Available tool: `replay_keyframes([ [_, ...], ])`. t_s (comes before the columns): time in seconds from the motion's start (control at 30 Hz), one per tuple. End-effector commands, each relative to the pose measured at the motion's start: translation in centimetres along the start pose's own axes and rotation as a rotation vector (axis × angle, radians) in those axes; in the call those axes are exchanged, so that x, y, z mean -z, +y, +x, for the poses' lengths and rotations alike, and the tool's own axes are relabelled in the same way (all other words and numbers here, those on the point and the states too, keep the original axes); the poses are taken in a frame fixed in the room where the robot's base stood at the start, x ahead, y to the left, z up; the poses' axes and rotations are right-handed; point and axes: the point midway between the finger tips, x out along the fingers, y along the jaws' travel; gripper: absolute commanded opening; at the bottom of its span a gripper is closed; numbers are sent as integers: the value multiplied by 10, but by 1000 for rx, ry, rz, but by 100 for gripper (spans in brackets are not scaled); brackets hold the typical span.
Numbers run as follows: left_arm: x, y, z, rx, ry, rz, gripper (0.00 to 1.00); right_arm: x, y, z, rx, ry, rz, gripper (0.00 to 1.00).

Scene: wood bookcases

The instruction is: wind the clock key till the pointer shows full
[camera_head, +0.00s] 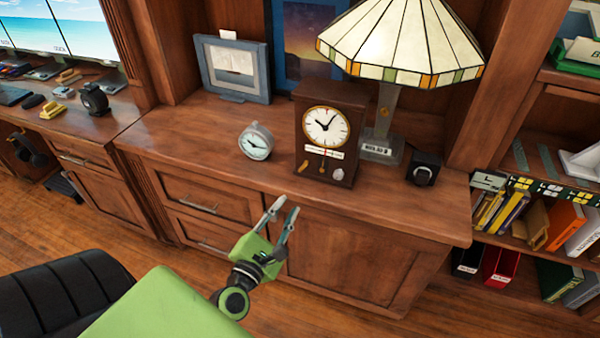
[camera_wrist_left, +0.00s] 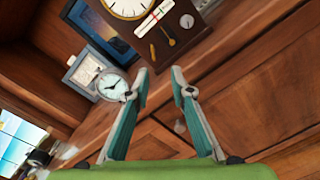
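A dark brown wooden clock (camera_head: 328,130) with a white dial stands upright on the cabinet top. Below the dial is a pale strip gauge (camera_head: 324,152) with a red mark, too small to read here; the strip also shows in the left wrist view (camera_wrist_left: 155,17). A brass key-like piece (camera_wrist_left: 168,36) hangs under the strip, with a small brass piece at its left and a pale round knob (camera_wrist_left: 187,21) at its right. My left gripper (camera_head: 284,208) is open and empty, in front of the cabinet, below and short of the clock. My right gripper is out of view.
A small round silver dial clock (camera_head: 256,142) stands left of the wooden clock. A stained-glass lamp (camera_head: 400,45) stands behind right, a small black box (camera_head: 423,168) at right. A framed picture (camera_head: 233,68) is behind. The cabinet top (camera_head: 200,130) is clear at front.

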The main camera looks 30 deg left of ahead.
Motion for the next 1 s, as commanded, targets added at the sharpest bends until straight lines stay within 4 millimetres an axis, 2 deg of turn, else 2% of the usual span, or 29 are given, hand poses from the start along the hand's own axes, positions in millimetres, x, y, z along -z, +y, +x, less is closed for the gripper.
replay_keyframes([
  [0.1, 8, 10, 1, -40, 16, -57, 22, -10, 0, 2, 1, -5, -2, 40],
  [0.27, 8, 13, 12, -48, 17, -67, 22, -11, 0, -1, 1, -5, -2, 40],
  [0.53, 7, 15, 60, -48, 16, -65, 22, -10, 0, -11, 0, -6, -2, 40],
  [0.8, 10, 16, 109, -45, 16, -62, 22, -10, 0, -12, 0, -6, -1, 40],
  [1.0, 11, 16, 131, -44, 17, -61, 22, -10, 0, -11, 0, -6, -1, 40],
])
